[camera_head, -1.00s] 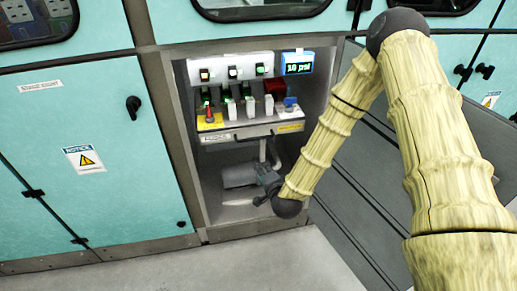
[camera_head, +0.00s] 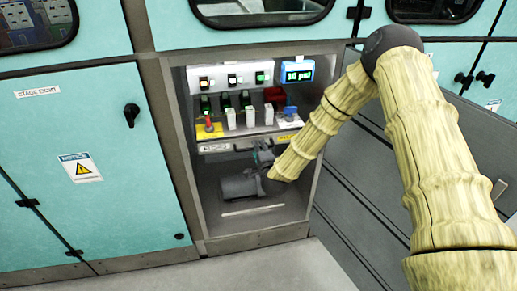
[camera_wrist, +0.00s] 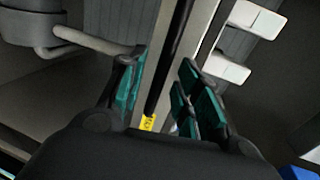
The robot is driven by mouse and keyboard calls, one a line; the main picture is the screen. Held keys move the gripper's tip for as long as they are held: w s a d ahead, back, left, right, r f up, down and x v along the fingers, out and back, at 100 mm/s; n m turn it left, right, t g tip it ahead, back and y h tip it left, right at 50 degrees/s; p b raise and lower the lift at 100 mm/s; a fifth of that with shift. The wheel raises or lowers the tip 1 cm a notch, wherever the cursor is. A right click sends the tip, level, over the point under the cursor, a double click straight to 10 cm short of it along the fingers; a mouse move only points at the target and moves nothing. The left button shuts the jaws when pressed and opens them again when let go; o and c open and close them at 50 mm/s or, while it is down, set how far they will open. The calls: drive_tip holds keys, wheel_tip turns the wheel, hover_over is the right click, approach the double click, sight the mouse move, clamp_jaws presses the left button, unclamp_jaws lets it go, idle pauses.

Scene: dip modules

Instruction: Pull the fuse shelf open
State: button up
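The fuse shelf (camera_head: 238,148) is a grey drawer front with a "FUSES" label and a yellow label, inside the open cabinet bay. It carries switches and white blocks on its top. My gripper (camera_head: 263,155) is at the shelf front's lower edge, right of its middle. In the wrist view my gripper (camera_wrist: 162,68) is open. The shelf's black handle bar (camera_wrist: 172,50) runs between its two teal-padded fingers, apart from the left pads; contact with the right ones cannot be told. The shelf's front strip (camera_wrist: 190,45) runs alongside the bar.
A grey cylindrical unit (camera_head: 240,186) sits on the bay floor below the shelf. A pressure display (camera_head: 296,73) and a red block (camera_head: 275,95) are above. The bay's side frame (camera_head: 168,130) is at left. An open grey door (camera_head: 365,190) stands at right.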

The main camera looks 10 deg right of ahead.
drive_tip(key=shift+x, duration=0.85)
clamp_jaws()
drive_tip(key=shift+s+f, duration=0.1)
